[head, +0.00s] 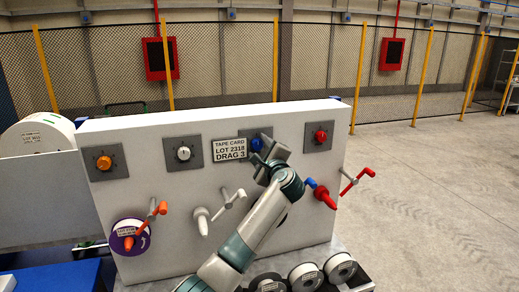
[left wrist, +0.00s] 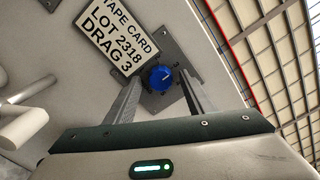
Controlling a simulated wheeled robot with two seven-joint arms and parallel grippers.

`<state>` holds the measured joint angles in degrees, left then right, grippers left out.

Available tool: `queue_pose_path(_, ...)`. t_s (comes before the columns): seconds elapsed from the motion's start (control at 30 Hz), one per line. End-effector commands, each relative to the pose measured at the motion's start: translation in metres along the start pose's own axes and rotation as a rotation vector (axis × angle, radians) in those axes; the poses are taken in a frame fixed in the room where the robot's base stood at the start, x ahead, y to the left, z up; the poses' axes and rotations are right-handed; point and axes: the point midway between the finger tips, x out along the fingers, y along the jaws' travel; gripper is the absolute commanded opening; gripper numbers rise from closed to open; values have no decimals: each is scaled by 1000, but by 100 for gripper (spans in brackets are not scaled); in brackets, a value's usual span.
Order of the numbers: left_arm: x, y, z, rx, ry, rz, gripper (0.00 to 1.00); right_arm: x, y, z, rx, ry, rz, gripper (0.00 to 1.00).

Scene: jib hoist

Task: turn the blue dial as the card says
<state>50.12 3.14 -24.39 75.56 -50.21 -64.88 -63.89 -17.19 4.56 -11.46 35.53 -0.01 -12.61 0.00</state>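The blue dial (head: 257,144) is on a grey square plate on the white panel, just right of the card (head: 230,148). The card reads "TAPE CARD LOT 2318 DRAG 3". In the left wrist view the blue dial (left wrist: 161,77) shows a pale pointer mark, and the card (left wrist: 108,40) is up and left of it. My left gripper (head: 268,151) is at the blue dial and partly hides it in the head view. In the left wrist view its fingers (left wrist: 160,92) stand apart, one each side of the dial, with gaps visible. My right gripper is not in view.
An orange dial (head: 104,163), a white dial (head: 183,153) and a red dial (head: 321,136) share the panel (head: 140,128). Cranks stick out below, including an orange one (head: 159,210) and a red one (head: 358,177). Several tape rolls (head: 305,274) lie at the front. Open floor is at right.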

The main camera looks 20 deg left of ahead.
Motion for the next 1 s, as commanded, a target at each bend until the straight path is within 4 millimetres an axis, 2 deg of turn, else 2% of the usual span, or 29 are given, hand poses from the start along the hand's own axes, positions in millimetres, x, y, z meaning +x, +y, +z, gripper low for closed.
queue_pose_path(0.27, -1, 0, 0, -1, -1, -1, 49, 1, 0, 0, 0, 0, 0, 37)
queue_pose_path(0.47, -13, 1, -1, -2, 0, -3, 49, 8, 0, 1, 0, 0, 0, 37)
queue_pose_path(0.67, -40, 2, -2, -3, 1, -4, 49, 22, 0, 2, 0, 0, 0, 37)
queue_pose_path(1.0, -109, 3, -3, -3, 2, -3, 49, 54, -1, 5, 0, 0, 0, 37)
